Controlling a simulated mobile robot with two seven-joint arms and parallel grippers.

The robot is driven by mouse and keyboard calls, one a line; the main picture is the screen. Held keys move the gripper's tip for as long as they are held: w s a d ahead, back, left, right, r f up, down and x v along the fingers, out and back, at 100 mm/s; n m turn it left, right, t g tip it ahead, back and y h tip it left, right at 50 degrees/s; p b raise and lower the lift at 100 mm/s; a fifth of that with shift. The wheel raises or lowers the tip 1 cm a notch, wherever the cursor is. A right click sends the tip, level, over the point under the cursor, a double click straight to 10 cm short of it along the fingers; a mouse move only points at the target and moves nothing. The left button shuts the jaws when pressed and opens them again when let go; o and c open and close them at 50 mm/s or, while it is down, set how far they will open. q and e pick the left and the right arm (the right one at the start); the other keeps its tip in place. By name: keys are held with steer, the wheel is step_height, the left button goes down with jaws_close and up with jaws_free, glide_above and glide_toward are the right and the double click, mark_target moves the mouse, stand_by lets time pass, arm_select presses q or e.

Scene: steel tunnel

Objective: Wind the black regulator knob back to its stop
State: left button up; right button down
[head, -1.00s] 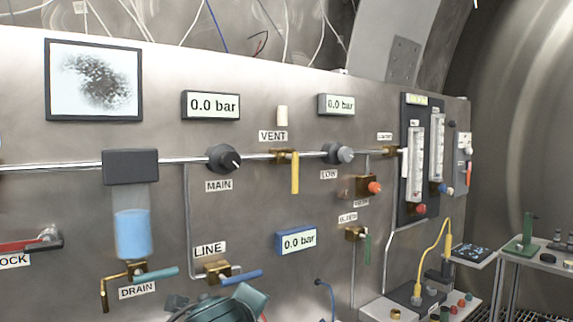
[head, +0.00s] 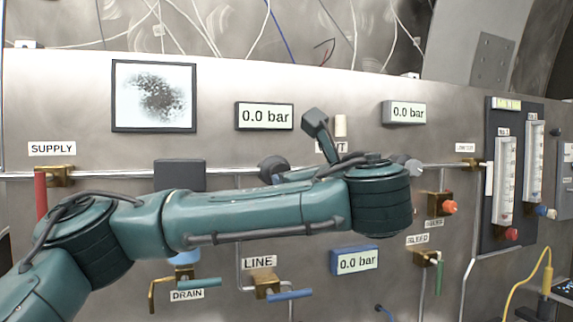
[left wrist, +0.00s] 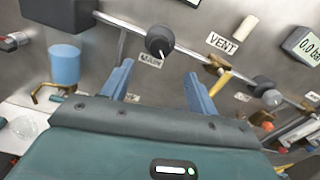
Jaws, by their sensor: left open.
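The black regulator knob (left wrist: 160,40) above the MAIN label (left wrist: 150,60) sits on the steel pipe in the left wrist view, with a white mark near its lower edge. In the head view the knob (head: 273,167) shows only partly, behind my left arm, and its label is hidden. My left gripper (left wrist: 158,85) is open and empty, its two blue fingers spread wide. The knob appears beyond the fingertips, roughly between them and apart from both. In the head view I cannot make out these fingers behind my arm. My right gripper is in neither view.
Displays reading 0.0 bar (head: 265,116) hang above and below the pipe. The VENT valve's yellow handle (left wrist: 222,82) and a grey knob (left wrist: 266,90) lie right of the black knob. A red SUPPLY handle (head: 41,195) and blue LINE handle (head: 289,295) stick out from the panel.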

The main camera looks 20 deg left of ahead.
arm_select(q)
steer(key=p+x, duration=0.8)
steer(key=x, duration=0.3)
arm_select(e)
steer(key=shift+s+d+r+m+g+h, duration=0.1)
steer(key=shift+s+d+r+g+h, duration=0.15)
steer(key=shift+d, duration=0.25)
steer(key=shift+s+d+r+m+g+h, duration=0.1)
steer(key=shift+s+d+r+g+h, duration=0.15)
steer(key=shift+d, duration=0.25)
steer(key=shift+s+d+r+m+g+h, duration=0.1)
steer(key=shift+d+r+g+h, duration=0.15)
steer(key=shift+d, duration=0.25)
arm_select(q)
steer(key=c, duration=1)
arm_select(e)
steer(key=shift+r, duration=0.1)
